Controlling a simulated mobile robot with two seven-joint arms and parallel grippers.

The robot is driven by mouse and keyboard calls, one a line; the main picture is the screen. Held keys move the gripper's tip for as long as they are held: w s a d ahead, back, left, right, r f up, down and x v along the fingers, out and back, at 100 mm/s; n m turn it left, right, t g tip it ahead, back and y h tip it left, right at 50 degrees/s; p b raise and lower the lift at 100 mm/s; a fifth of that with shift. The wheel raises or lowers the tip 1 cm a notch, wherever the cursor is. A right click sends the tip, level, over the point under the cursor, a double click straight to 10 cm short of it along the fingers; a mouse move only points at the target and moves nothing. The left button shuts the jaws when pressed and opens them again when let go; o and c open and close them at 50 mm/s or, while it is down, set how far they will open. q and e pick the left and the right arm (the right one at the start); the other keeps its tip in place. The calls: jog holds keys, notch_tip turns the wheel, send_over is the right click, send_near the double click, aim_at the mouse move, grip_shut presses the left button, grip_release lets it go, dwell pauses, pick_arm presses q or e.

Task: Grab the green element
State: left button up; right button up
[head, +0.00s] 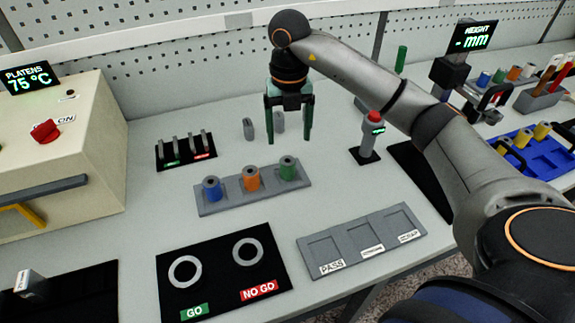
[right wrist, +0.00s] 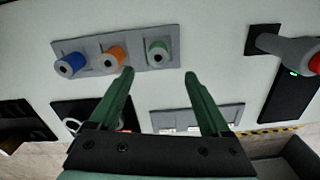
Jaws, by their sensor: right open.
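The green element (head: 288,168) is a small spool with a dark centre hole. It stands at the right end of a grey holder (head: 233,202), beside an orange spool (head: 251,178) and a blue spool (head: 212,189). In the right wrist view the green element (right wrist: 157,52) shows ahead of and between the fingers. My right gripper (head: 288,140) is open and empty, with green fingers pointing down, above the table and apart from the green element. It also shows open in the right wrist view (right wrist: 159,75). My left gripper is not in view.
A black mat (head: 222,280) with GO and NO GO rings lies in front. A grey sorting tray (head: 362,246) is at front right. A red-topped device (head: 371,135) stands right of the gripper. A rack of dark pegs (head: 185,152) is behind left, and a beige machine (head: 60,145) at far left.

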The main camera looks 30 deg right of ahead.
aim_at(288, 161)
notch_tip(288, 161, down, 9)
jog(key=shift+a+f+p, duration=0.1)
jog(key=shift+f+p, duration=0.1)
jog(key=shift+p, duration=0.45)
jog(key=shift+c, duration=0.2)
grip_shut()
